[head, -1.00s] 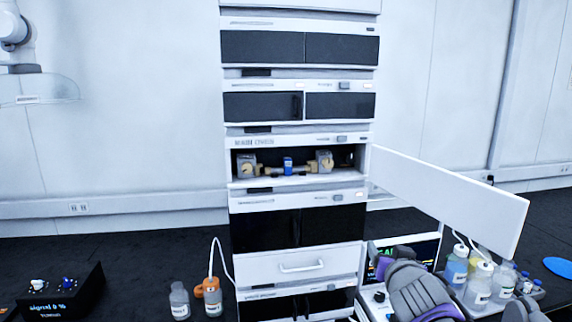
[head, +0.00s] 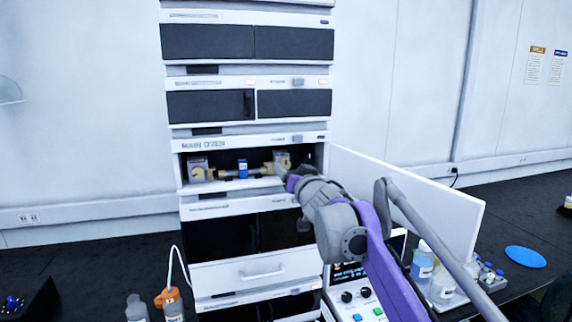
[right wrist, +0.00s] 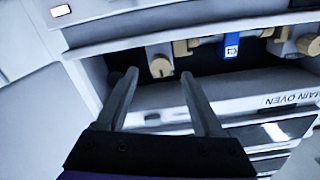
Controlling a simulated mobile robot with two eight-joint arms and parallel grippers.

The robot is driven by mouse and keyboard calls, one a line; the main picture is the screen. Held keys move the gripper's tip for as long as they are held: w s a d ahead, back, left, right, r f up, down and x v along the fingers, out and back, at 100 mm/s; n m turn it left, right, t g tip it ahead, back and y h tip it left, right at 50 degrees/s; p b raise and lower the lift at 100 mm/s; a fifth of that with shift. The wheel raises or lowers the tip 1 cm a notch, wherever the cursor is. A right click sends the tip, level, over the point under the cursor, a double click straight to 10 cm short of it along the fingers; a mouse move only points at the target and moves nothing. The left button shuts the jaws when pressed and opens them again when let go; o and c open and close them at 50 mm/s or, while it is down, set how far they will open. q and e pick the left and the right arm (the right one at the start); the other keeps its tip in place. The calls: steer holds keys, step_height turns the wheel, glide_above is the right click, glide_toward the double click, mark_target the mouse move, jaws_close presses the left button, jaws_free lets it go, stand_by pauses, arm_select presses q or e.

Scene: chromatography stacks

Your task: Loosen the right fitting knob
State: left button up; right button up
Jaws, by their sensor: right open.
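The right fitting knob (right wrist: 160,66) is tan and round, on a grey fitting block inside the open main oven. In the head view the right fitting block (head: 282,158) shows, with its lower part behind my gripper. The left fitting knob (right wrist: 308,44) sits at the other end of the column, which carries a blue tag (head: 242,168). My right gripper (right wrist: 159,75) is open and empty, its fingers pointing at the right knob, one on either side of it in the picture. Whether they touch it I cannot tell. My left gripper is not in view.
The oven's white door (head: 410,195) stands open on the right, close to my right arm. The oven's front edge (head: 230,186) lies below the column. A control box (head: 355,290) and several bottles (head: 424,262) stand on the bench beside the stack.

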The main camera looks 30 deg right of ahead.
mark_target(286, 164)
steer(key=shift+x, duration=1.8)
jaws_close()
